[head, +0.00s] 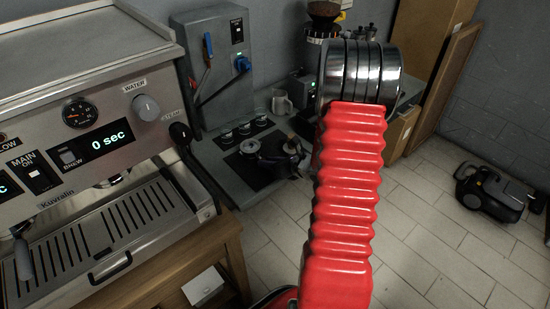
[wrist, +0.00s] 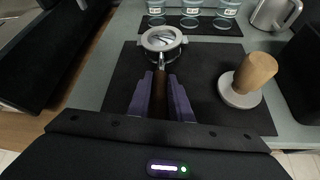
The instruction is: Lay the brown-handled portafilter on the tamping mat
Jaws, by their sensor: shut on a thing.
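The portafilter (wrist: 163,40) shows in the wrist view, with its round metal head pointing away from me and its brown handle running back toward me. My gripper (wrist: 159,82) is shut on that brown handle, with a purple finger on each side. The black tamping mat (wrist: 205,88) lies on the grey counter under the portafilter; I cannot tell whether they touch. In the head view the metal head of the portafilter (head: 249,147) shows over the mat (head: 231,163), beside my dark gripper (head: 268,155). The fingers and handle are hard to make out there.
A tamper (wrist: 248,80) with a wooden knob stands on the mat's right side. Several clear glasses (wrist: 190,12) stand in a row on a dark strip behind the mat. A metal pitcher (wrist: 274,14) is at the back right. The espresso machine (head: 85,130) stands at left in the head view.

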